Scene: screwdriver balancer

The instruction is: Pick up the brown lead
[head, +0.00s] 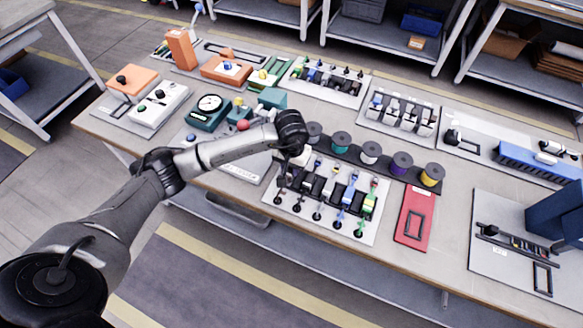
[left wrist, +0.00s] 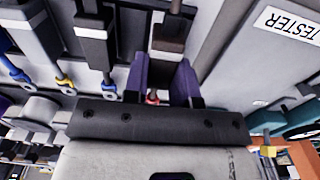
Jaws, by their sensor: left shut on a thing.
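My left gripper (head: 284,172) is at the left end of the white lead board (head: 272,200) in the head view, over its leftmost place. In the left wrist view the gripper's two purple fingers (left wrist: 163,85) are shut on the brown lead (left wrist: 171,34), one on each side of its body. A small red tip shows between the fingers. In the head view the arm and gripper largely hide this lead. I cannot tell whether it still touches the board. My right gripper is not in view.
Black, white, blue and green leads (head: 369,204) stand close on the right. A row of coloured spools (head: 341,142) lies behind. The red tray (head: 413,217) is right of the board. A dial gauge (head: 208,106) is at left, and the tester label (left wrist: 290,23) shows in the left wrist view.

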